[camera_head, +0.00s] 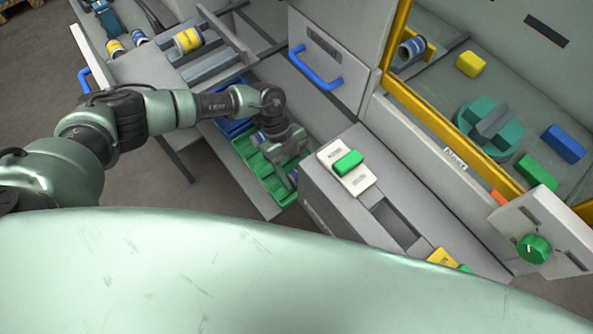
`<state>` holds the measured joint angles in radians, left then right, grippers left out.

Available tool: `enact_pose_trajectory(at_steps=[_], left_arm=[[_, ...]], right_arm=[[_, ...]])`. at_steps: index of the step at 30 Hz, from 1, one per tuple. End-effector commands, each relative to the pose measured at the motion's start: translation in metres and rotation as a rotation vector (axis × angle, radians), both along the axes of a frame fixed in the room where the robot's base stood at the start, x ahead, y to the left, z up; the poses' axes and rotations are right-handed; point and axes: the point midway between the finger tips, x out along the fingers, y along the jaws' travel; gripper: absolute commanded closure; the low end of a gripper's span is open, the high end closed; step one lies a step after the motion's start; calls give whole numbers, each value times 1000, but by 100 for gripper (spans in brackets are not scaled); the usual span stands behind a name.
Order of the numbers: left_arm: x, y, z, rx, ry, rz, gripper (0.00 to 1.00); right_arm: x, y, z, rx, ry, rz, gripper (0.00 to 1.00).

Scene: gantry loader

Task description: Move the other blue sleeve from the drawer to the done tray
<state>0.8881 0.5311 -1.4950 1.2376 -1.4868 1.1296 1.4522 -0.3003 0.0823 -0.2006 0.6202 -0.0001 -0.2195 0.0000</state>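My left gripper (287,158) points down over the green tray (247,152), which lies beside a blue tray (232,127). Its fingers are small and partly hidden, so I cannot tell whether they are open or hold anything. A small grey-blue piece (261,137) shows beside the gripper in the green tray; it may be a sleeve. A blue-banded sleeve (138,38) lies at the upper left, next to a yellow-banded one (115,48), behind a front with a blue handle (85,80). Another blue-banded sleeve (411,48) sits inside the yellow-framed machine. My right gripper is out of view.
A yellow-banded sleeve (187,40) rests on a grey rack. A grey panel with a blue handle (316,72) stands behind the green tray. A box with a green switch (347,162) stands close right of my gripper. Coloured blocks and a green round fixture (489,127) are inside the machine.

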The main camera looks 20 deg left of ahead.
Motion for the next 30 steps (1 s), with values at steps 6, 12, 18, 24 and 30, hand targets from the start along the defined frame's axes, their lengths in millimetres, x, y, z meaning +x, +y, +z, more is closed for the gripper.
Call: enact_pose_trajectory(at_steps=[6,12,18,24,30], left_arm=[[0,0,1,-1,1,0,17],[0,0,0,1,1,0,17],[4,5,10,1,-1,0,17],[15,19,40,-1,-2,0,17],[23,28,63,0,-1,0,17]], right_arm=[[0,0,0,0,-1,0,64],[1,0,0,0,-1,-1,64],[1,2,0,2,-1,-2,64],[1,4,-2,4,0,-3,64],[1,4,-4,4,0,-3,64]])
